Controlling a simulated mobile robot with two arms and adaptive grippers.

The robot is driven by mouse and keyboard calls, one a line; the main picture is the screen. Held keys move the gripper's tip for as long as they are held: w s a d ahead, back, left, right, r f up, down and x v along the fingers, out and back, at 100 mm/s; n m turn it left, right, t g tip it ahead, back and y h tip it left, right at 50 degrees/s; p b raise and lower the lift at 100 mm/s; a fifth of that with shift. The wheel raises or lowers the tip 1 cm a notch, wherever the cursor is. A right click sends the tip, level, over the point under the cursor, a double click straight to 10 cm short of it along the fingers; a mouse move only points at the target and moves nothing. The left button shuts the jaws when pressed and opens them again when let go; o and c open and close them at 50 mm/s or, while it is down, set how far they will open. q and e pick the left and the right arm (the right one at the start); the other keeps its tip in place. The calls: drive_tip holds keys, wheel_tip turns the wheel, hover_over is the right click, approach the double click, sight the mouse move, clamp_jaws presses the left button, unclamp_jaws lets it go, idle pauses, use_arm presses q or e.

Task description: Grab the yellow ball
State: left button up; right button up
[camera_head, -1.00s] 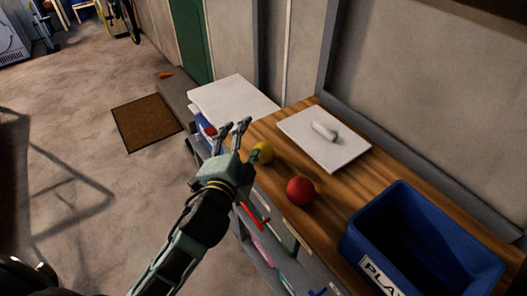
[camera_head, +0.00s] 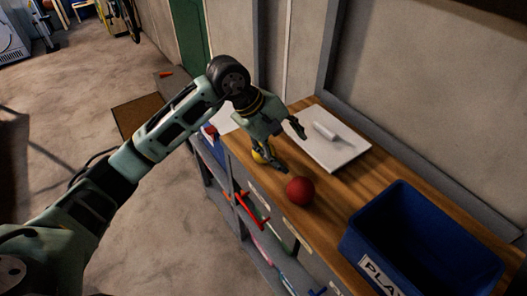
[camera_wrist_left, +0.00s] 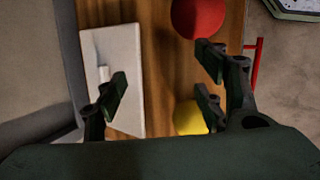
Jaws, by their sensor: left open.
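The yellow ball (camera_head: 260,153) lies on the wooden bench top near its front edge, mostly hidden behind my left gripper in the head view. In the left wrist view the yellow ball (camera_wrist_left: 188,118) is low and right of centre, partly covered by the right-hand finger. My left gripper (camera_head: 290,148) is open above the bench, its fingers spread, one towards the white board and one by the ball. The same gripper (camera_wrist_left: 165,75) shows empty in the wrist view. My right gripper is not seen.
A red ball (camera_head: 300,191) sits on the bench (camera_head: 328,214) just right of the gripper. A white board (camera_head: 343,154) with a white roll (camera_head: 324,131) lies behind. A blue bin (camera_head: 395,222) stands at the right. Shelves below hold a red item (camera_head: 252,211).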

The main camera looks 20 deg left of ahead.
use_arm(q)
drive_tip(key=a+y, duration=0.1)
drive_tip(key=a, duration=0.1)
drive_tip(key=w+a+y, duration=0.1)
drive_tip(key=a, duration=0.2)
drive_tip(key=a+y, duration=0.1)
drive_tip(key=a, duration=0.1)
drive_tip(key=shift+w+a+m, duration=0.2)
drive_tip(key=shift+a+m, duration=0.05)
drive_tip(key=shift+m, duration=0.05)
drive_tip(key=shift+w+a+f+y, duration=0.1)
drive_tip(key=shift+f+y, duration=0.15)
drive_tip(key=shift+y, duration=0.05)
drive_tip(key=p+x, duration=0.2)
drive_tip(key=x, duration=0.4)
drive_tip(key=shift+w+a+f+p, duration=0.15)
drive_tip(key=shift+w+p, duration=0.1)
drive_tip(key=shift+p, duration=0.15)
drive_tip(key=shift+w+f, duration=0.1)
drive_tip(key=shift+f, duration=0.2)
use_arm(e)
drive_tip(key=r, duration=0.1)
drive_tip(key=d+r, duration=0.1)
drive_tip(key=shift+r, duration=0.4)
use_arm(q)
drive_tip(key=shift+c, duration=0.4)
drive_tip(key=c, duration=1.2)
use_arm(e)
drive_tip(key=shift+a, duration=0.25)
